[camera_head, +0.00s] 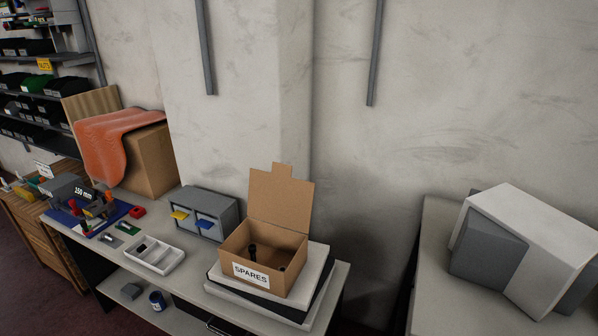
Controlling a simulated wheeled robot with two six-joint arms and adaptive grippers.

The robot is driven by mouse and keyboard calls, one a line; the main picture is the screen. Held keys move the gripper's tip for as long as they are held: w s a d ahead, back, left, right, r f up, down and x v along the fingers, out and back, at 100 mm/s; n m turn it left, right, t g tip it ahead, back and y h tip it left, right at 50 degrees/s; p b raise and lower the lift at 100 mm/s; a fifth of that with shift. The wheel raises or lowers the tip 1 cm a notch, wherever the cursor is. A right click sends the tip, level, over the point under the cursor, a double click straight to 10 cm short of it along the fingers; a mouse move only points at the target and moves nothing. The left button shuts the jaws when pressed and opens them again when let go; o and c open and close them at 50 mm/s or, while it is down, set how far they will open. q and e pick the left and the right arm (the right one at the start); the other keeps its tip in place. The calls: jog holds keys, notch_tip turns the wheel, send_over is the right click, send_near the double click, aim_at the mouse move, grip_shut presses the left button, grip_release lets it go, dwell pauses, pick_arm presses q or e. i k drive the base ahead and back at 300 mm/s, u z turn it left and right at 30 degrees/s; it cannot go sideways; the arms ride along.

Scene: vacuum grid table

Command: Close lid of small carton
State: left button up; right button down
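The small carton (243,268) is a brown cardboard box with a white "SPARES" label on its front. It sits on a stack of flat white and black slabs on the grey table. Its lid (280,197) stands open and upright at the back edge, with a small tab at the top. Dark small items (253,252) show inside the carton. Neither of my grippers is in view.
The carton rests on the slab stack (315,290) near the table's right end. A grey drawer unit (203,212) stands to its left, with a white tray (152,257) in front. A brown box under an orange cloth (100,140) is further left. A separate surface at right holds white-grey blocks (530,240).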

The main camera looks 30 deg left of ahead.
aim_at(275, 197)
jog(key=z, duration=1.1)
jog(key=i, duration=0.65)
jog(key=u, duration=3.1)
jog(key=i, duration=0.5)
jog(key=u, duration=0.1)
